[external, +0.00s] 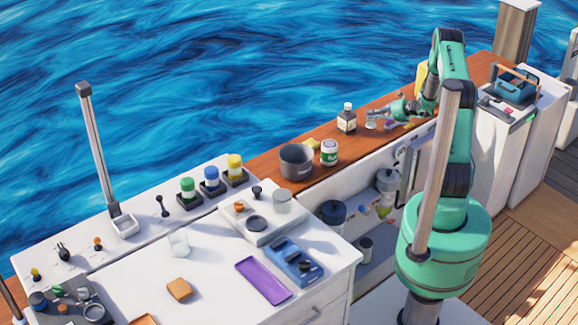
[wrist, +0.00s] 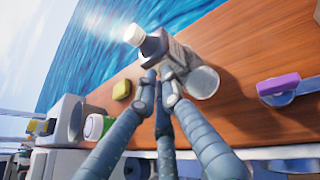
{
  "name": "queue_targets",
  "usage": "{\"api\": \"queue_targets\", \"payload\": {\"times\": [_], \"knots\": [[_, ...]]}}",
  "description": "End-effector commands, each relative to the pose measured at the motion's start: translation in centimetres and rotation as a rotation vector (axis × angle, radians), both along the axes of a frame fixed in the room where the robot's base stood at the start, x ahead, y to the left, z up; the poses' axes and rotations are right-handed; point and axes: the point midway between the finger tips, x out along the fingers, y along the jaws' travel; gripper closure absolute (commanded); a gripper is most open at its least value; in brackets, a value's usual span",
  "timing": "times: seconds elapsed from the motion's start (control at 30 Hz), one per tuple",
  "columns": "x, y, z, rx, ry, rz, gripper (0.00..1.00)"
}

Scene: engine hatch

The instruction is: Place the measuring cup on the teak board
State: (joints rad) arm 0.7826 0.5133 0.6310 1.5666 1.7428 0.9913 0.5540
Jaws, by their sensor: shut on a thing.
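A clear measuring cup (external: 370,121) is at the tip of my gripper (external: 382,116), over the long teak board (external: 262,168). In the wrist view the cup (wrist: 203,82) shows to the right of the fingertips (wrist: 163,80), close against the teak board (wrist: 240,55). My fingers are closed together at the cup's near side; the exact contact is partly hidden by them. I cannot tell whether the cup's base touches the board.
A dark bottle with a white cap (external: 347,118) stands just beyond the fingertips. A yellow sponge (wrist: 121,90), a green-and-white jar (external: 329,152) and a grey pot (external: 296,161) are further left. A purple-and-blue tool (wrist: 278,85) lies to the right.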

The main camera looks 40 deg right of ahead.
Motion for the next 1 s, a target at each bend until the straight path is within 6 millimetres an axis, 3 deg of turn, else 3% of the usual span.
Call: {"api": "queue_targets", "payload": {"times": [0.5, 0.7, 1.0], "knots": [[8.4, -4.2, -1.1, 0.000, 0.000, 0.002, 1.00], [9.6, -4.8, -1.0, 0.000, 0.000, 0.001, 1.00], [9.6, -4.8, -1.0, 0.000, 0.000, 0.001, 1.00]]}}
